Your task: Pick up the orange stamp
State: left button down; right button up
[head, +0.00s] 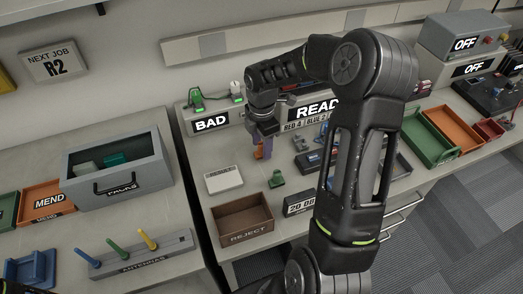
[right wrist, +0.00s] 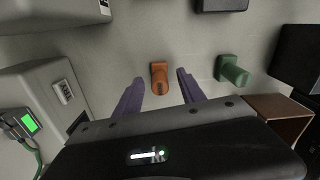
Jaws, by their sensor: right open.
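The orange stamp (right wrist: 159,78) stands on the grey table top in the right wrist view, with its handle toward the camera. My right gripper (right wrist: 160,86) is open, with its two purple fingers to the left and right of the stamp. The stamp is near the fingertips, with a gap on each side. In the head view my right gripper (head: 262,151) points down at the table, and a bit of orange shows beside its fingers. The stamp is mostly hidden there.
A green stamp (head: 277,179) stands nearby on the table. A white pad (head: 223,178) and the brown REJECT tray (head: 243,226) lie in front. The BAD box (head: 211,122) with a green-lit device stands behind. My right arm covers much of the table's middle.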

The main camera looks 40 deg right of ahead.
grip_shut()
dwell(0.6)
